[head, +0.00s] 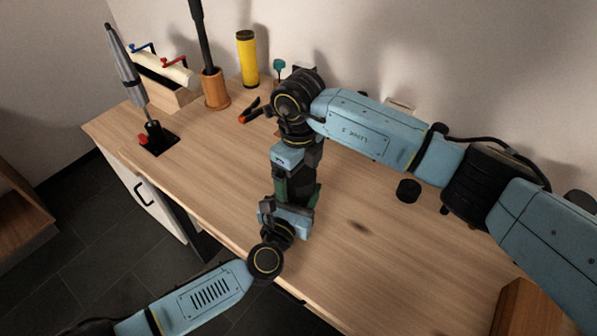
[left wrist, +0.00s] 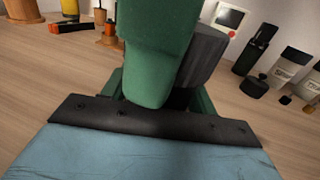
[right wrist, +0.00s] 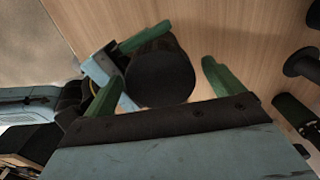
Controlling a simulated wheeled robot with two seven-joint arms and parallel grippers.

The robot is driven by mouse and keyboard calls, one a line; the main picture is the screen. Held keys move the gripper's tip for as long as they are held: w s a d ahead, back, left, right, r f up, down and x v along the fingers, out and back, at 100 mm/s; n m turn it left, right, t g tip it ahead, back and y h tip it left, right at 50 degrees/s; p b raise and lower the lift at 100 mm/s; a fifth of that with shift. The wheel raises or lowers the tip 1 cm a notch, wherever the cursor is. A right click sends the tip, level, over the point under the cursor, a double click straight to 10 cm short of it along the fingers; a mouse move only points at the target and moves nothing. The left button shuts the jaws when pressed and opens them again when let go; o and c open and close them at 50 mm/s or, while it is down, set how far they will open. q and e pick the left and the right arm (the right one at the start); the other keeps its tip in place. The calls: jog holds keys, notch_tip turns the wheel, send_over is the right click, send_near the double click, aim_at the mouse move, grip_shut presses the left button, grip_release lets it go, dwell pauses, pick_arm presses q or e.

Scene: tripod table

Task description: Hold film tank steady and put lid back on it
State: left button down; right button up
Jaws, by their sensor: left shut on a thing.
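The film tank is a dark grey cylinder (left wrist: 205,55), gripped by my left gripper (head: 287,213) above the table's front part. In the right wrist view the tank (right wrist: 160,80) shows a round dark top; I cannot tell whether that is a lid or its mouth. My right gripper (head: 297,190) points down over the tank, open, its green fingers on either side with a gap at the right finger. One of those fingers fills the middle of the left wrist view. A short black knobbed piece, likely the lid (left wrist: 255,86), stands on the table, also in the head view (head: 408,190).
A black bottle (left wrist: 258,48) and pale bottles (left wrist: 289,65) stand beyond the knobbed piece. A yellow cylinder (head: 247,58), a wooden cup (head: 215,90) and a clamp-like tool (head: 249,113) are at the back left.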

jog(key=shift+r, duration=0.1)
notch_tip(320, 180, up, 12)
dwell(0.5)
pick_arm(q)
jog(key=shift+c, duration=1.8)
grip_release()
jog(key=shift+s, duration=0.1)
jog(key=v, duration=1.3)
jog(key=shift+s+a, duration=0.1)
jog(key=shift+a, duration=0.05)
